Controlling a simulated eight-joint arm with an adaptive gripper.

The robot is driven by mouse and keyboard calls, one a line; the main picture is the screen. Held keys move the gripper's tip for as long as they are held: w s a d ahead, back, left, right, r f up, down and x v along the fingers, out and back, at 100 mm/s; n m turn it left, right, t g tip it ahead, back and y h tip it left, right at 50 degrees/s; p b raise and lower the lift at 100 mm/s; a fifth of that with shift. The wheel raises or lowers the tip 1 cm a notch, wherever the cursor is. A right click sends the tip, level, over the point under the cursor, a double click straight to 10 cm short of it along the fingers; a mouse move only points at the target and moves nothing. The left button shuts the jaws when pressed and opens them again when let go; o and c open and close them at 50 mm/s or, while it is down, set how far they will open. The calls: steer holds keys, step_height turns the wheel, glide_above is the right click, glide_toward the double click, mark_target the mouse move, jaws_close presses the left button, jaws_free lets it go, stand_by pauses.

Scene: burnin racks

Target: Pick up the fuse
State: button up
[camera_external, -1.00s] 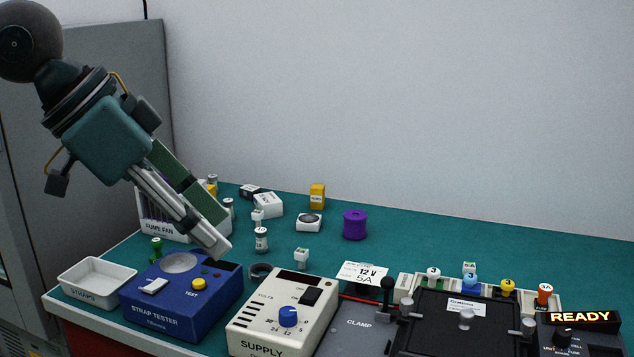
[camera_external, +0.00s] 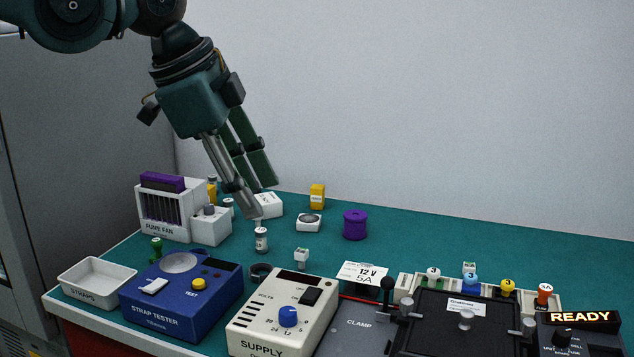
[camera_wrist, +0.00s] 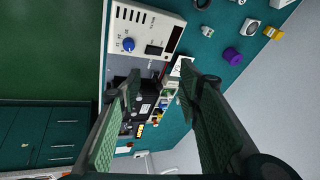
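A small upright white cylinder with grey ends (camera_external: 261,240), which looks like a fuse, stands on the green bench left of centre in the external view. Similar small cylinders stand farther back, one of them (camera_external: 228,206) beside the fume fan; I cannot tell for certain which is the task's fuse. My gripper (camera_external: 258,197) is above and behind the nearer cylinder, pointing down, apart from it. In the wrist view my gripper (camera_wrist: 158,80) is open with nothing between its fingers.
The fume fan (camera_external: 165,210), blue strap tester (camera_external: 180,300) and supply box (camera_external: 283,315) stand left and in front. A purple spool (camera_external: 355,225) and yellow block (camera_external: 317,196) stand behind. The clamp fixture (camera_external: 360,325) fills the front right. The back right bench is clear.

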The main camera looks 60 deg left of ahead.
steer(key=w+a+f+m+g, duration=0.2)
steer(key=w+a+f+m, duration=0.15)
steer(key=w+a, duration=0.35)
steer(key=m+g+p, duration=0.3)
steer(key=m, duration=0.6)
glide_above(260, 230)
steer(key=shift+h, duration=0.4)
steer(key=f, duration=1.4)
steer(key=shift+w+d+f, duration=0.2)
steer(key=shift+f, duration=0.05)
steer(key=shift+a+f, duration=0.35)
steer(key=shift+f, duration=0.1)
steer(key=shift+f+b, duration=0.3)
steer(key=shift+f, duration=0.9)
steer(key=shift+f, duration=0.15)
steer(key=shift+s+f, duration=0.1)
steer(key=shift+f, duration=2.35)
